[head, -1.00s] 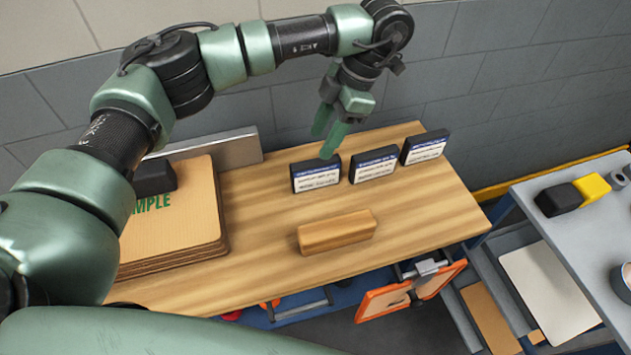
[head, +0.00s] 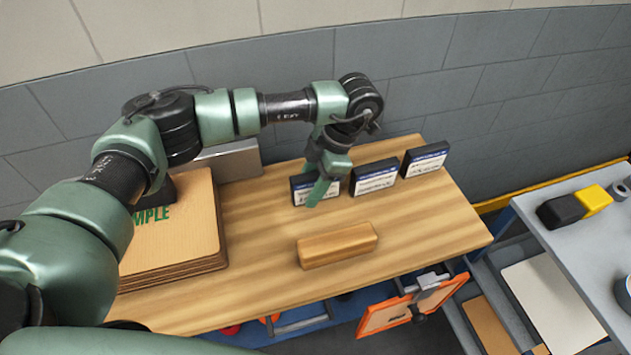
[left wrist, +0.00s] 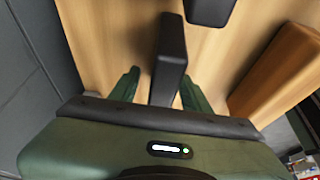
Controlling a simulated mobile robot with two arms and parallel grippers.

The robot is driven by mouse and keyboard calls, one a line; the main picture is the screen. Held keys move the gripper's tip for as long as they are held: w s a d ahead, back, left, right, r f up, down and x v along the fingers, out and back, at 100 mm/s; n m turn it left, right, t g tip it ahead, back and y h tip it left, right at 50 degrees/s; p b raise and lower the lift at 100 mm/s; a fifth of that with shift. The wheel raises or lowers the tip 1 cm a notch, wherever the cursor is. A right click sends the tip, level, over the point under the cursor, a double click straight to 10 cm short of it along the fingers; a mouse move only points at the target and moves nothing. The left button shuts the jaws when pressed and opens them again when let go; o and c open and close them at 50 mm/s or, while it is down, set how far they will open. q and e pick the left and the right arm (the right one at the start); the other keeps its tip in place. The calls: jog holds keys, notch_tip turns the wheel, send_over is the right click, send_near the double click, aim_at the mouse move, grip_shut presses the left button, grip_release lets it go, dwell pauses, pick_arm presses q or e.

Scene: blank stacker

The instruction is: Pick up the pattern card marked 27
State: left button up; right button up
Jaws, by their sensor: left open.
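Three dark upright cards with blue-and-white labels stand in a row on the wooden bench: the left card (head: 299,190), the middle card (head: 374,177) and the right card (head: 426,159). Their print is too small to read, so I cannot tell which is marked 27. My left gripper (head: 317,190) points down at the left card and hides part of its face. In the left wrist view, its open fingers (left wrist: 160,92) lie on either side of that card's dark top (left wrist: 171,52); I cannot tell whether they touch it. My right gripper is not in view.
A wooden block (head: 338,245) lies in front of the cards. A stack of boards (head: 172,235) with green lettering sits at the left. A grey wall (head: 480,85) stands behind the bench. A grey cart (head: 590,240) is at the right.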

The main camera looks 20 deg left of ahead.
pick_arm(q)
jog(key=shift+f+b, duration=0.3)
jog(key=shift+b, duration=0.15)
dwell(0.4)
grip_shut()
